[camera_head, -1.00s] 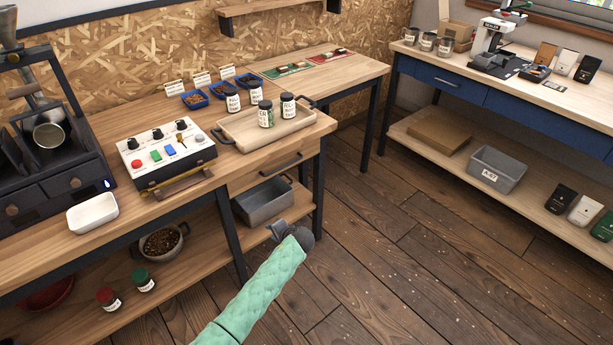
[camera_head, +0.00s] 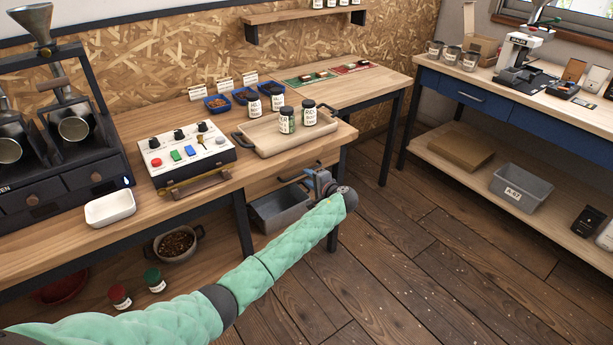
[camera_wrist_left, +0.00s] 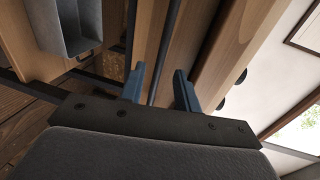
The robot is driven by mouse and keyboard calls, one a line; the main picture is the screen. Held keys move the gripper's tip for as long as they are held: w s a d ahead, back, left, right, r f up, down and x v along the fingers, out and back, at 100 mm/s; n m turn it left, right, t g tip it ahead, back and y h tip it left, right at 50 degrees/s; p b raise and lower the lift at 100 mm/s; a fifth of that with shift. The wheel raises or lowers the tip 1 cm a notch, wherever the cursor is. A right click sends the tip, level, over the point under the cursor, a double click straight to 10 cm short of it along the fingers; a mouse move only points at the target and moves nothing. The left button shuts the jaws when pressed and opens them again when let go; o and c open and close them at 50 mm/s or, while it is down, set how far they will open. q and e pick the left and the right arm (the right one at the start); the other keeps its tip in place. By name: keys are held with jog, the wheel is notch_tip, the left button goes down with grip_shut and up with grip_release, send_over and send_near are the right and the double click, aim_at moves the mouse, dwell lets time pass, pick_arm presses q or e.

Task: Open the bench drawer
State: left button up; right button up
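The bench drawer (camera_head: 272,185) has a plain wooden front under the right part of the bench top and looks shut. Its dark bar handle (camera_head: 300,171) shows just left of my left gripper (camera_head: 318,183), which partly covers the right part of the drawer. In the left wrist view, my left gripper (camera_wrist_left: 159,87) has its two blue fingers apart. The dark handle bar (camera_wrist_left: 167,45) runs into the gap between them, with wood on both sides. I cannot tell whether a finger touches it. My right gripper is not in view.
A grey bin (camera_head: 277,210) stands on the lower shelf below the drawer. A wooden tray (camera_head: 262,137) with jars sits on the bench above it. A control box (camera_head: 190,158) stands to its left. The floor (camera_head: 430,245) in front is clear.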

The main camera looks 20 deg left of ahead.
pick_arm(q)
jog(key=shift+x, duration=1.3)
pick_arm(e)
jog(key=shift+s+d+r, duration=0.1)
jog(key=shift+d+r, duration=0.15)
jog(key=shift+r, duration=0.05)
pick_arm(q)
jog(key=shift+c, duration=0.2)
grip_shut()
